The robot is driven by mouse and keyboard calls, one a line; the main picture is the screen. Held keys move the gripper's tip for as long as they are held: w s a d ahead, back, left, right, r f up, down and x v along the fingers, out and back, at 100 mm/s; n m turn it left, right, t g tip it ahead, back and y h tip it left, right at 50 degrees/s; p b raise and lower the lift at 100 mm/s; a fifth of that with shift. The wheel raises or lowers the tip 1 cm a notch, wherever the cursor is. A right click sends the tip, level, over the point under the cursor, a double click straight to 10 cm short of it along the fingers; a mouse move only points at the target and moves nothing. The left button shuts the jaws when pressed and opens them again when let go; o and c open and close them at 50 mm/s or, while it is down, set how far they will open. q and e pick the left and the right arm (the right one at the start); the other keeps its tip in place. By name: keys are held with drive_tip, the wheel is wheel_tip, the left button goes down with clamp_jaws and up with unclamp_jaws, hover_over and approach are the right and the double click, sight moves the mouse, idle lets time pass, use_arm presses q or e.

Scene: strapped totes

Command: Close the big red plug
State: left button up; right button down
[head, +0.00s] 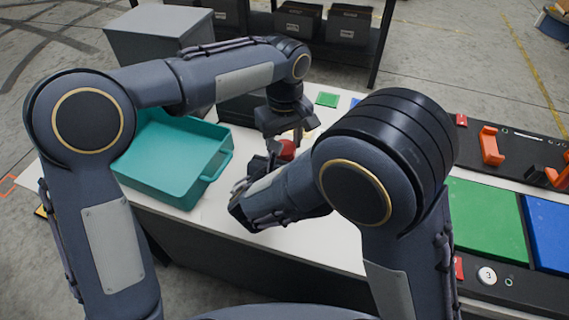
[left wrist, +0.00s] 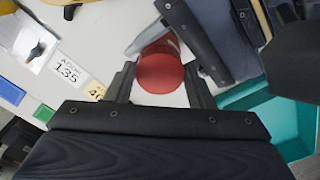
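The big red plug (left wrist: 160,72) shows as a round red end between the fingers of my left gripper (left wrist: 160,88) in the left wrist view. The fingers lie close against both its sides. In the head view the red plug (head: 287,150) is just below my left gripper (head: 286,132), which points down over the white table. My right gripper (head: 243,195) is low over the table, left of and nearer than the plug. It also reaches in from the top right of the left wrist view, close beside the plug. Its fingertips and any mating part are partly hidden.
A teal tote (head: 165,165) stands on the white table (head: 200,215) at the left. Green (head: 485,215) and blue (head: 547,230) panels and a black strip with orange handles (head: 490,146) lie right. Tags (left wrist: 68,70) lie near the plug. My right arm hides part of the table.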

use_arm(q)
drive_tip(key=c, duration=0.4)
drive_tip(key=m, duration=0.9)
drive_tip(key=shift+m, duration=0.4)
drive_tip(key=m, duration=1)
drive_tip(key=shift+m, duration=0.4)
drive_tip(key=o, duration=1.1)
drive_tip(key=shift+s, duration=0.1)
drive_tip(key=shift+c, duration=0.2)
